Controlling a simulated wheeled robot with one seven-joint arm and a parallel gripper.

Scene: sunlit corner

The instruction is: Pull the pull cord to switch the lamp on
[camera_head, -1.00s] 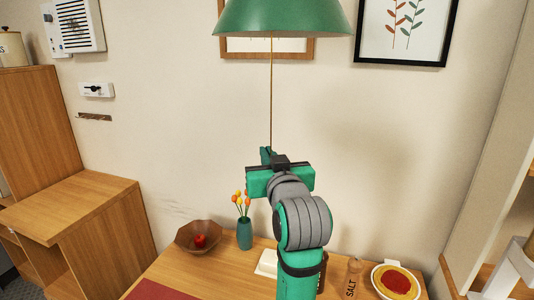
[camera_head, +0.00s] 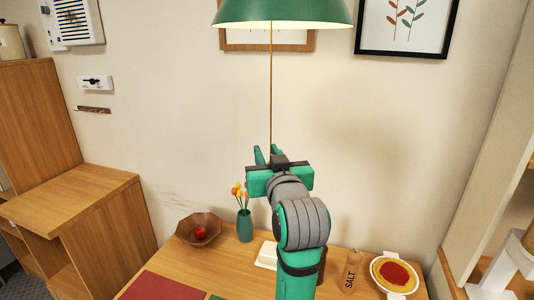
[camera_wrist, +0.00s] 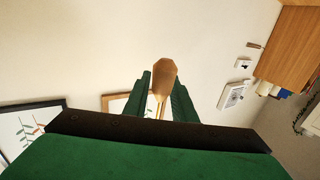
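The green lamp shade (camera_head: 283,12) hangs at the top of the head view, and its underside glows bright. The thin pull cord (camera_head: 271,95) hangs straight down from it to my gripper (camera_head: 267,153). In the wrist view, the cord's wooden end knob (camera_wrist: 164,74) is between the two dark green fingers of my gripper (camera_wrist: 162,84). The fingers are spread apart, with the cord running between them. The knob is hidden behind my gripper in the head view.
Below is a wooden table (camera_head: 225,272) with a brown bowl holding a red apple (camera_head: 200,232), a teal flower vase (camera_head: 245,226), a salt mill (camera_head: 352,270) and a dish of red food (camera_head: 396,274). Framed pictures hang on the wall behind. The air around my gripper is clear.

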